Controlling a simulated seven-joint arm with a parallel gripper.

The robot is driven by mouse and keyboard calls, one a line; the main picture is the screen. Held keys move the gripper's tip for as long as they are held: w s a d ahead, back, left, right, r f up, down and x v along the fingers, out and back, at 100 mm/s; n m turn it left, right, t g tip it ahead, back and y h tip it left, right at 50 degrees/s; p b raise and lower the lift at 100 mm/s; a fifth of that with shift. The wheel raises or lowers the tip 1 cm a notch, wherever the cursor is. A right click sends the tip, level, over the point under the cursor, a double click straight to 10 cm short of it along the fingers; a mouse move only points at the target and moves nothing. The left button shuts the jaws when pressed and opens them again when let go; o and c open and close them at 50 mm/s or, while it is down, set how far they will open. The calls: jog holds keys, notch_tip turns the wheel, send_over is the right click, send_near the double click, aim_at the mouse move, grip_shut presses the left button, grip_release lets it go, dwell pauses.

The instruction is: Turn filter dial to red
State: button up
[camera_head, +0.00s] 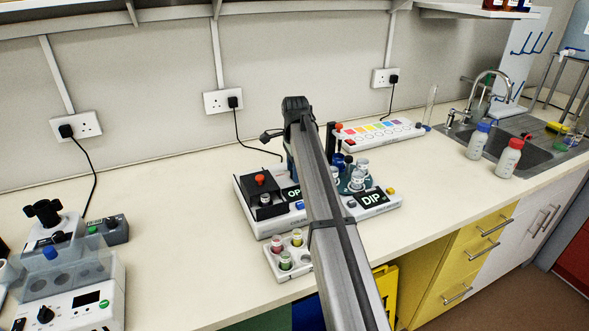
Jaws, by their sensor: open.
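A white unit with a strip of coloured squares (380,132) stands at the back, right of my arm. The strip runs from red-orange at its left to purple at its right. A red knob (338,127) shows at its left end. I cannot tell whether this knob is the filter dial, nor where any dial points. My arm reaches forward over the middle of the bench. My gripper's fingers are hidden behind my own arm, so their distance to the unit is unclear.
A vial rack (288,262) is in front. A device with a display (75,300) is left; bottles (508,158) stand right.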

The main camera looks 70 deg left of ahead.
grip_shut()
dwell(0.5)
jog(key=shift+n, duration=0.3)
jog(key=n, duration=0.3)
jog(key=shift+n, duration=2.1)
grip_release()
